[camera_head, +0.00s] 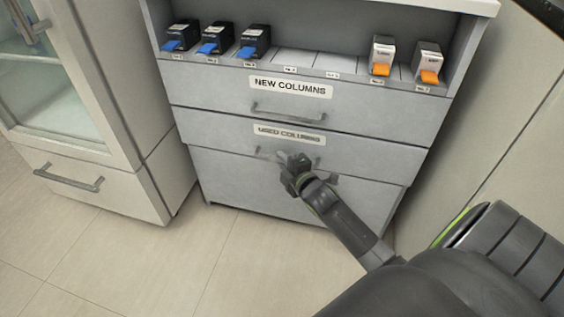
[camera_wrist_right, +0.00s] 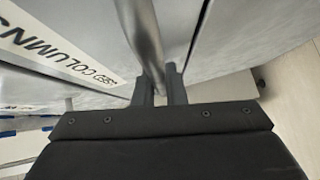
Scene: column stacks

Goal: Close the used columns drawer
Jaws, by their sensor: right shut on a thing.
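The used columns drawer (camera_head: 370,152) is the lower labelled grey drawer of the cabinet. Its label (camera_head: 290,134) reads "USED COLUMNS" and also shows in the wrist view (camera_wrist_right: 62,58). Its front looks close to flush with the cabinet, with no clear opening above it; I cannot tell whether a small gap is left. My right gripper (camera_head: 287,161) is at the drawer's front, shut on its bar handle (camera_wrist_right: 147,35), which passes between the two fingers (camera_wrist_right: 160,85) in the wrist view. The gripper hides much of the handle in the head view. My left gripper is not in view.
Above is the "NEW COLUMNS" drawer (camera_head: 205,98), with its handle (camera_head: 288,113). The shelf on top holds several columns, dark with blue tips (camera_head: 255,40) and white with orange tips (camera_head: 428,62). A glass-door cabinet (camera_head: 95,185) stands left. The floor (camera_head: 150,250) in front is clear.

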